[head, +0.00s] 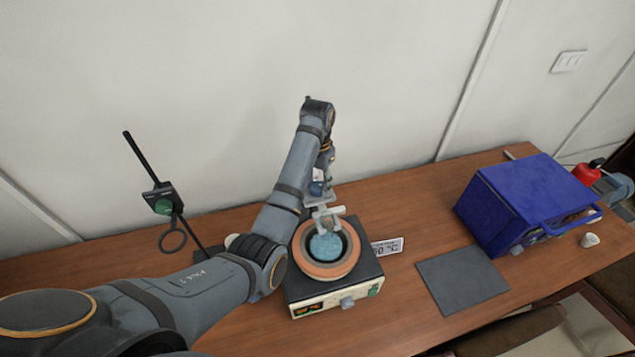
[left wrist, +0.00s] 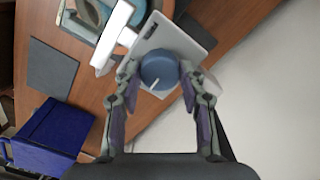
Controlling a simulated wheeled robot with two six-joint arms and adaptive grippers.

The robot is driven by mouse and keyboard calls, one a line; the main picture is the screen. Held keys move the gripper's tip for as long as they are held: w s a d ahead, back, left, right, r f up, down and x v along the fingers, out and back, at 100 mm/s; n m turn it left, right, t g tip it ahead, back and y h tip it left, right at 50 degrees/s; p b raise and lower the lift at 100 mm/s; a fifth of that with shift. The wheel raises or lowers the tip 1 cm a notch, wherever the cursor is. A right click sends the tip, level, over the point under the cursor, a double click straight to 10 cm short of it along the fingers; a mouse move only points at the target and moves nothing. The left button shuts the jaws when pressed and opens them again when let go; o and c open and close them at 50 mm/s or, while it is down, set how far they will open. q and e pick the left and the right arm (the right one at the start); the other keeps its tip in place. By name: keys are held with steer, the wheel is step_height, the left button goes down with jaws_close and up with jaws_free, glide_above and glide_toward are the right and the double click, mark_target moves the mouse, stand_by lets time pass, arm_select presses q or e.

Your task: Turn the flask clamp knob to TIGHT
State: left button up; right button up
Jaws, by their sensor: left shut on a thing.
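The flask clamp knob (left wrist: 160,69) is a round blue knob with a white pointer line, on a pale grey plate (left wrist: 186,32). In the left wrist view the line slants toward the lower left. No TIGHT lettering is readable. My left gripper (left wrist: 159,76) is shut on the knob, with one finger on each side. In the head view my left gripper (head: 321,180) points down behind the heating mantle (head: 302,262), and the knob is mostly hidden there. A pale clamp arm (head: 328,212) reaches over the mantle's bowl, where a round blue flask (head: 326,246) sits. My right gripper is not in view.
A stand with a green knob (head: 164,206) and ring (head: 173,240) is at the left. A temperature sign (head: 387,246) is beside the mantle. A dark mat (head: 462,281) and blue box (head: 520,200) are to the right. The wall is close behind.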

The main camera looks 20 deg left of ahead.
arm_select(q)
steer(key=o, duration=1.1)
steer(key=shift+o, duration=0.2)
